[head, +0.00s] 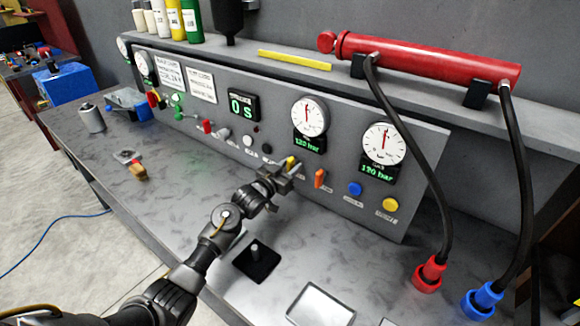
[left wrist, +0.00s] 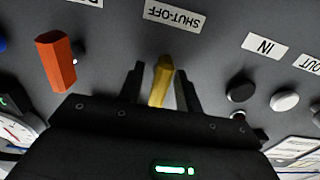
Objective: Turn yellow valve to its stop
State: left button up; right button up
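The yellow valve (head: 290,161) is a small lever on the front of the grey panel, left of the orange lever. My left gripper (head: 286,174) is at it, reaching in from the lower left. In the left wrist view the yellow valve (left wrist: 161,82) stands between the two fingers of my left gripper (left wrist: 160,90), with a narrow gap on each side. The fingers are open around the lever and do not look closed on it. An upside-down label reading SHUT-OFF (left wrist: 173,14) is beside the valve. My right gripper is not in view.
An orange lever (head: 319,178) is close on the right, then a blue button (head: 354,188) and a yellow button (head: 390,204). Black and white buttons (left wrist: 284,100) lie on the other side. Two gauges (head: 383,144) sit above. Hoses (head: 412,170) hang at the right.

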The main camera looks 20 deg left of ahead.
pick_arm(q)
jog(key=shift+s+a, duration=0.25)
jog(key=shift+s, duration=0.25)
jog(key=b+v, duration=0.2)
jog(key=v, duration=0.7)
jog(key=shift+s, duration=0.4)
